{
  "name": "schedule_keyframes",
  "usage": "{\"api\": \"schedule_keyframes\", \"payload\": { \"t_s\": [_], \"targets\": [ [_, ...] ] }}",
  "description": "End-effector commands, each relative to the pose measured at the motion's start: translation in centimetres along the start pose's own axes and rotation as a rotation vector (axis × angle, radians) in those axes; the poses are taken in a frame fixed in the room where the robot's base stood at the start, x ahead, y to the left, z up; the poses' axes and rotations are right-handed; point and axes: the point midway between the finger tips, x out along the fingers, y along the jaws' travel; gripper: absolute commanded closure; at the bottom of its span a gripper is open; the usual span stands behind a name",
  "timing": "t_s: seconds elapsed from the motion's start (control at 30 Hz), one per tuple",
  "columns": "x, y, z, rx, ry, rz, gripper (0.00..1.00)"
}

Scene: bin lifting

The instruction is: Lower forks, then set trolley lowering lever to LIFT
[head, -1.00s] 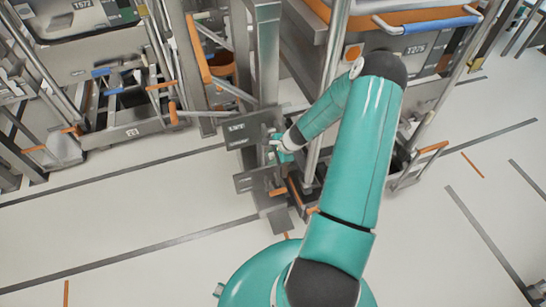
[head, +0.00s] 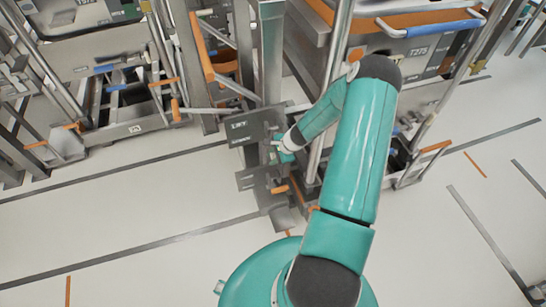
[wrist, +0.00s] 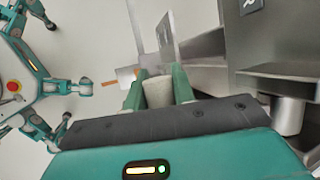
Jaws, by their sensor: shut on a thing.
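The trolley's grey metal control plate (head: 246,126) stands at the foot of the post in the head view, with a LIFT label on its face. My gripper (head: 284,153) is at the right side of this plate, partly covered by my own wrist. In the wrist view my gripper (wrist: 157,90) has its two green fingers shut on a pale grey piece, which seems to be the lowering lever (wrist: 158,94). The lever's far end and pivot are hidden. The forks cannot be clearly made out.
A lower grey plate (head: 250,180) and an orange-ended handle (head: 281,190) sit just below my gripper. The trolley's upright post (head: 271,55) stands behind. A bin labelled T275 (head: 430,50) is at upper right. White floor (head: 130,200) is clear at left.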

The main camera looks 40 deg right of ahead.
Motion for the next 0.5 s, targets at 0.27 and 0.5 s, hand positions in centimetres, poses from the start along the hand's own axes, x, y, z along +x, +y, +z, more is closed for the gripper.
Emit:
{"api": "schedule_keyframes", "payload": {
  "t_s": [0.27, 0.5],
  "targets": [
    [-0.39, -1.35, -0.10, -0.005, 0.009, -0.021, 0.53],
    [-0.31, -0.95, -0.27, -0.002, 0.009, -0.016, 0.53]
  ]
}}
